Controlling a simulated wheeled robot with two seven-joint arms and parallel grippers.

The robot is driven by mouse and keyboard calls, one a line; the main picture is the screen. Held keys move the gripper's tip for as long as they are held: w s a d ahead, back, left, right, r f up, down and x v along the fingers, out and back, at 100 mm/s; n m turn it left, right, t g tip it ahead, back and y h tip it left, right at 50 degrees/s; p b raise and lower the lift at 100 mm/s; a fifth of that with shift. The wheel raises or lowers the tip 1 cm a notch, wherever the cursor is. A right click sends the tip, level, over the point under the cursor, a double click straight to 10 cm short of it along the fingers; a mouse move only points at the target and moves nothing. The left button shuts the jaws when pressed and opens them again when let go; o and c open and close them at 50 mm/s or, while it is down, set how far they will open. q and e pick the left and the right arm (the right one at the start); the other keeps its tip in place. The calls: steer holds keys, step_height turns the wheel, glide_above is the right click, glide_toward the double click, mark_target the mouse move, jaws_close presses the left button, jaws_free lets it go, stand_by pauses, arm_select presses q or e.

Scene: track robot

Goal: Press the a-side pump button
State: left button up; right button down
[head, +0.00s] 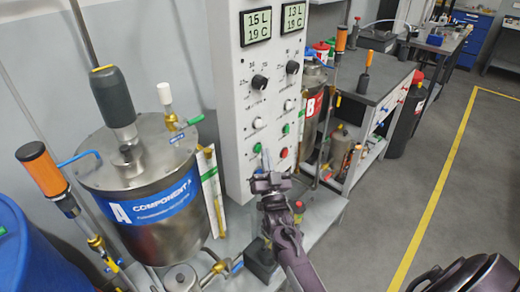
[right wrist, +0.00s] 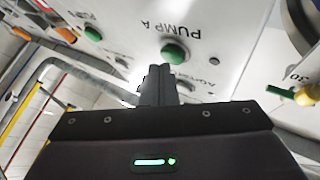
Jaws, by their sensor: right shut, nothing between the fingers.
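The a-side pump button is a round green button (right wrist: 174,53) on the white control panel, beside the upside-down label "PUMP A" in the right wrist view. In the head view this green button (head: 257,147) is low in the panel's left column. My right gripper (head: 266,158) is shut and empty, with its fingertips just below the button in the head view. In the right wrist view the shut fingers (right wrist: 160,72) point toward the panel, close beside the green button. I cannot tell for sure whether they touch the panel.
The panel (head: 228,100) also has knobs, white buttons, a second green button (head: 286,128) and a red button (head: 283,152) to the right. A steel component A tank (head: 160,225) stands left of the panel. A grey-topped bench (head: 375,80) stands behind right.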

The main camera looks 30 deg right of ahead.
stand_by(0.3)
steer(key=shift+w+a+b, duration=0.15)
steer(key=shift+w+b, duration=0.2)
steer(key=shift+w, duration=0.05)
steer(key=shift+s, duration=0.4)
steer(key=shift+p, duration=0.35)
steer(key=s+d+p, duration=0.2)
steer(key=s+p, duration=0.1)
steer(key=s, duration=0.2)
steer(key=shift+s, duration=0.35)
